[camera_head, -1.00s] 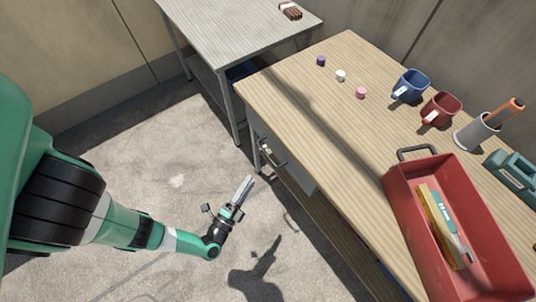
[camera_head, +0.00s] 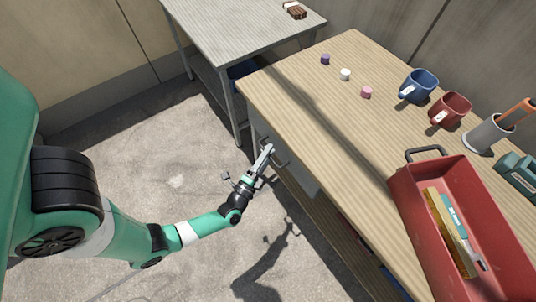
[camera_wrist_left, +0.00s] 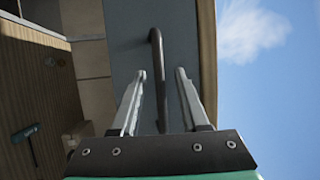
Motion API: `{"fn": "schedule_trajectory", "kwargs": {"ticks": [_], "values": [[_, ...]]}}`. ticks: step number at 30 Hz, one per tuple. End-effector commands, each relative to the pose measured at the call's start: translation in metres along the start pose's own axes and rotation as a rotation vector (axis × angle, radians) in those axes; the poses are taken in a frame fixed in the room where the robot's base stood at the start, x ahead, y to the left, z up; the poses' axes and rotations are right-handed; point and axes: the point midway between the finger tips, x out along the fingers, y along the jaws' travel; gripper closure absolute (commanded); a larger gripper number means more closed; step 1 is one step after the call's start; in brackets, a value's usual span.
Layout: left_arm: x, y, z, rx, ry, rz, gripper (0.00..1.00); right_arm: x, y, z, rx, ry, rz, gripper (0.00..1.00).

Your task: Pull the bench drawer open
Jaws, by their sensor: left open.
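The bench drawer's grey front (camera_wrist_left: 195,40) fills the middle of the left wrist view, and its dark bar handle (camera_wrist_left: 158,70) stands between my gripper's fingers. In the head view the handle (camera_head: 281,160) shows partly, under the bench's front edge, with the drawer front (camera_head: 301,174) behind it. My left gripper (camera_head: 267,152) is at the handle. In the left wrist view my left gripper (camera_wrist_left: 161,75) is open, one finger on each side of the bar, with gaps visible on both sides. The drawer looks closed. My right gripper is not in view.
The wooden bench top (camera_head: 310,100) holds a red tray (camera_head: 408,200), a blue mug (camera_head: 419,86), a red mug (camera_head: 450,108), a grey cup (camera_head: 484,135) and small coloured pieces. A grey table (camera_head: 235,35) stands behind. The floor (camera_head: 150,130) before the bench is clear.

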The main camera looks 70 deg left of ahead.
Motion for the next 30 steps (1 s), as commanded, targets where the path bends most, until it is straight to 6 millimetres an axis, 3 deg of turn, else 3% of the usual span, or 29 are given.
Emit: {"fn": "schedule_trajectory", "kwargs": {"ticks": [5,13,30], "values": [[0.0002,-0.0004,-0.0003,0.000,0.000,0.000,0.55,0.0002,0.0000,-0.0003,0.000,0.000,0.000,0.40],[0.0000,-0.0004,-0.0004,-0.001,0.001,0.000,1.00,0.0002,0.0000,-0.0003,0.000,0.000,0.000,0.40],[0.0000,-0.0005,-0.0004,-0.001,0.001,-0.001,1.00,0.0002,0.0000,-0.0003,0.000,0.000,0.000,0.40]]}}
